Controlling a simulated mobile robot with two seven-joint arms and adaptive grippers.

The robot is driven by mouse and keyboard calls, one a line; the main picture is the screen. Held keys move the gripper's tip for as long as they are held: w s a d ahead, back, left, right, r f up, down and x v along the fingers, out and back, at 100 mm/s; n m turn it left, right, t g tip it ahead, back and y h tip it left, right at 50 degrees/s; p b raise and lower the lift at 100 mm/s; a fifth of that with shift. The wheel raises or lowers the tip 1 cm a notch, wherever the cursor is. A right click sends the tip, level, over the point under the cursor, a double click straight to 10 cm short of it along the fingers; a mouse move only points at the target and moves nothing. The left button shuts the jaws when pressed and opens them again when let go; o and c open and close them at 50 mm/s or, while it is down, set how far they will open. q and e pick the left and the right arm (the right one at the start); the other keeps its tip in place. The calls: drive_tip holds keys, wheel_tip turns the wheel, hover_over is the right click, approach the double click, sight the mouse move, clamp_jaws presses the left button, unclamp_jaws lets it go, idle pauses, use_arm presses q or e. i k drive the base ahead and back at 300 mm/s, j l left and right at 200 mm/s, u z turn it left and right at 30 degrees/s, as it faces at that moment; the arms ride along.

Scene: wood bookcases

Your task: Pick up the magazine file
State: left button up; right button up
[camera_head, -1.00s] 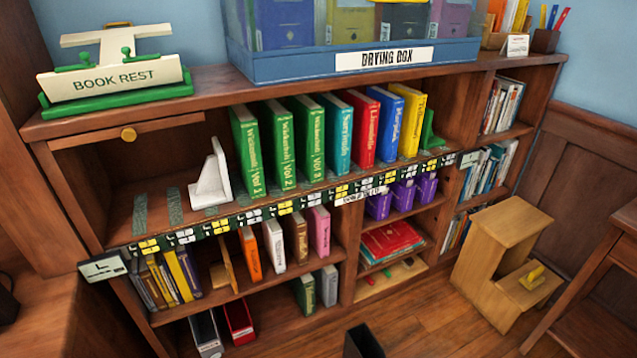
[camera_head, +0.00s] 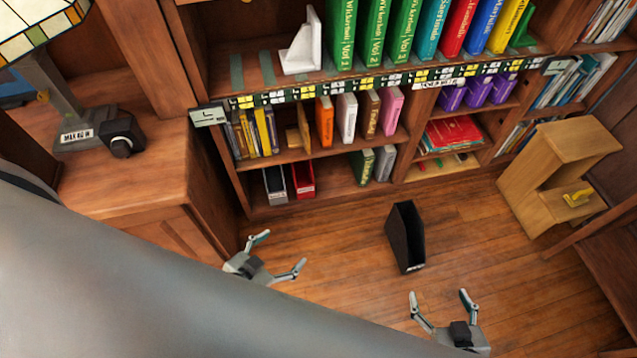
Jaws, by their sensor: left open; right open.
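A black magazine file (camera_head: 404,238) stands alone on the wooden floor in front of the bookcase. A small light label shows near its bottom front edge. My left gripper (camera_head: 275,256) is open and empty, to the left of the file and apart from it. My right gripper (camera_head: 441,296) is open and empty, nearer to me and a little right of the file, also apart from it. Two more files, one grey (camera_head: 276,185) and one red (camera_head: 303,179), stand on the bookcase's bottom shelf.
The bookcase (camera_head: 330,205) with rows of books stands behind the file. A wooden step stool (camera_head: 545,165) is at the right. A wooden cabinet (camera_head: 135,195) with a lamp base (camera_head: 85,125) is at the left. The floor (camera_head: 345,240) around the file is clear.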

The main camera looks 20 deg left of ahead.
sight(404, 228)
drive_tip(key=k+j, duration=0.2)
drive_tip(key=j, duration=0.15)
drive_tip(key=k+j, duration=0.15)
drive_tip(key=j, duration=0.2)
drive_tip(key=k+j, duration=0.2)
drive_tip(key=j+u, duration=0.05)
drive_tip(key=j, duration=0.05)
